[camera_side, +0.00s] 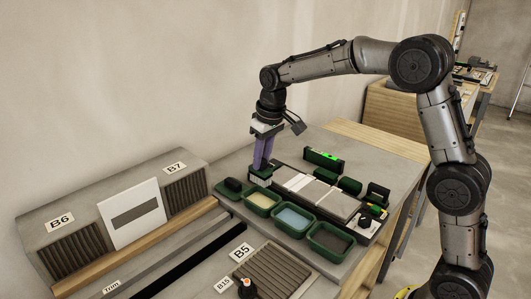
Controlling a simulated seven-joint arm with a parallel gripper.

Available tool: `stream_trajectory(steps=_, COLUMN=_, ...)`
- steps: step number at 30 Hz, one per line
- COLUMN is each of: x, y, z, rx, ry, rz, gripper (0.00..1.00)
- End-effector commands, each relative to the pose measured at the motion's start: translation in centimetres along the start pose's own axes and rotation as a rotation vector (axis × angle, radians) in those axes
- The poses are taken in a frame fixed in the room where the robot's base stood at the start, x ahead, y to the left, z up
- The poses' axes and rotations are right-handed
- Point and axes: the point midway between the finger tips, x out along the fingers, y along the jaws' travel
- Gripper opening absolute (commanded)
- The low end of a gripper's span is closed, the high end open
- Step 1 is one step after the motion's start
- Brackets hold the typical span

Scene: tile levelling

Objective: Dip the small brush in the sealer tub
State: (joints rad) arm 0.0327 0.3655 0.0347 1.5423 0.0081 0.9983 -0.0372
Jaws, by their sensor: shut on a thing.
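My gripper (261,166) points down with its purple fingers, at the back left of the row of green tubs. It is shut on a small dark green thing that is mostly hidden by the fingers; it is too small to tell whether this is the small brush. Three green tubs stand in a row: one with pale yellow contents (262,201), one with blue-grey contents (293,218) and one with dark brown contents (330,240). I cannot tell which holds the sealer. My fingertips are behind the pale yellow tub, apart from its contents.
A green tray with a black block (233,185) lies left of the tubs. A row of pale tiles (315,192) lies behind them. A green level (324,159) and black-and-green tools (376,195) stand around the tiles. Labelled ribbed panels (187,190) fill the left.

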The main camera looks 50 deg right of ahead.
Motion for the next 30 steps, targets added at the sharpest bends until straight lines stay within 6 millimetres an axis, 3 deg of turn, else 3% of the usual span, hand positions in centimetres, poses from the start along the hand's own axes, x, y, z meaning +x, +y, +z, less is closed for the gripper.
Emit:
stream_trajectory(steps=18, x=5.5, y=0.1, z=1.2, rx=0.001, ry=-0.002, rz=0.000, gripper=0.00)
stream_trajectory(steps=30, x=7.4, y=0.1, z=1.5, rx=0.001, ry=0.001, rz=0.000, gripper=0.00)
